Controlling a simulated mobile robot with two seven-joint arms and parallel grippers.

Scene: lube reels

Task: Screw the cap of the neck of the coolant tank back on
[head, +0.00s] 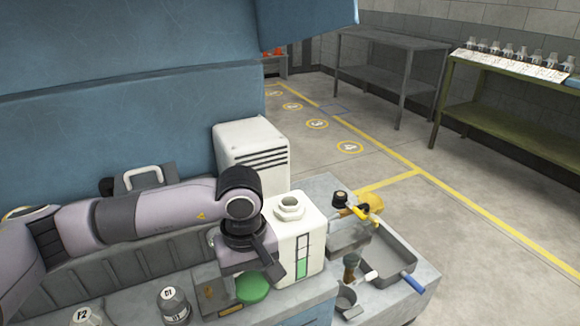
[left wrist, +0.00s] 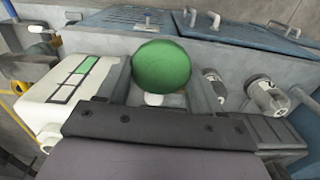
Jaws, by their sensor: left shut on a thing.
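The coolant tank (head: 312,240) is a white box with a green level strip on its front. Its neck (head: 290,205) on top is open, with no cap on it. My left gripper (head: 250,277) is to the left of the tank, pointing down, with its fingers shut on the green round cap (head: 253,289). In the left wrist view the cap (left wrist: 162,66) sits between the two fingers, and the tank (left wrist: 62,98) is at the left. The cap is apart from the neck, to its left and lower. My right gripper is not in view.
A grey tray (head: 388,255) with a blue-handled tool and a small grey cup (head: 346,298) are right of the tank. Lidded containers (head: 174,304) stand at the front left. A white vented box (head: 252,155) is behind. The space above the neck is clear.

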